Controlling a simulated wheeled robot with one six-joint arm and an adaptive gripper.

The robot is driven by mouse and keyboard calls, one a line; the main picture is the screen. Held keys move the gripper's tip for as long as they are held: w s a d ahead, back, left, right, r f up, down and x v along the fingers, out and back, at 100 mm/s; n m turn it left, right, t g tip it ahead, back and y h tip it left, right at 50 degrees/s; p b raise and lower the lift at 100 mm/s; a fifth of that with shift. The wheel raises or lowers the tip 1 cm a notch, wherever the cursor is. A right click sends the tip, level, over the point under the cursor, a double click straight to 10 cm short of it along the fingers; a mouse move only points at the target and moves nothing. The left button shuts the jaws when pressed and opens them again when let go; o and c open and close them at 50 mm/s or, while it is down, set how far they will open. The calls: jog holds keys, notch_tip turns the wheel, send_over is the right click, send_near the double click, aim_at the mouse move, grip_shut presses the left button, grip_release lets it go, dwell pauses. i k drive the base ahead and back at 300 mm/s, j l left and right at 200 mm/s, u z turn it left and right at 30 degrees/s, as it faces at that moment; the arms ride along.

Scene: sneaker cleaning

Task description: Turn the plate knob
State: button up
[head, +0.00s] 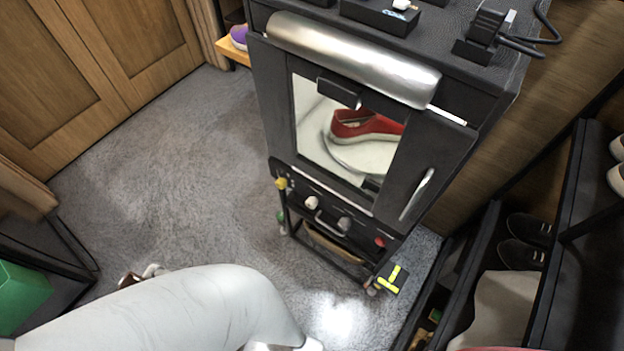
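A tall black cleaning cabinet (266,105) stands in the middle of the head view. A red sneaker (372,126) sits on a round pale plate (352,157) behind the cabinet's window. The panel below the window carries a whitish knob (312,202) at left and a greyer knob (344,223) to its right. I cannot tell which of them is the plate knob, nor read any labels. My white arm reaches in from the lower left, below and in front of the cabinet. My gripper is not in view, and nothing of mine visibly touches the knobs.
A red button (380,241) is right of the knobs. The cabinet door has a silver handle (416,194). A dark shelf (560,200) with shoes stands close at right. A green box (22,296) is at lower left. Grey carpet (170,170) left of the cabinet is clear.

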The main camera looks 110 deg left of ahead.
aim_at(311, 203)
jog(key=u, duration=0.45)
jog(key=k+u, duration=0.15)
jog(key=u, duration=0.3)
jog(key=l+u, duration=0.1)
jog(key=u, duration=0.4)
jog(key=k+u, duration=0.1)
jog(key=u, duration=0.35)
jog(key=k+j+u, duration=0.2)
jog(key=i+l, duration=0.05)
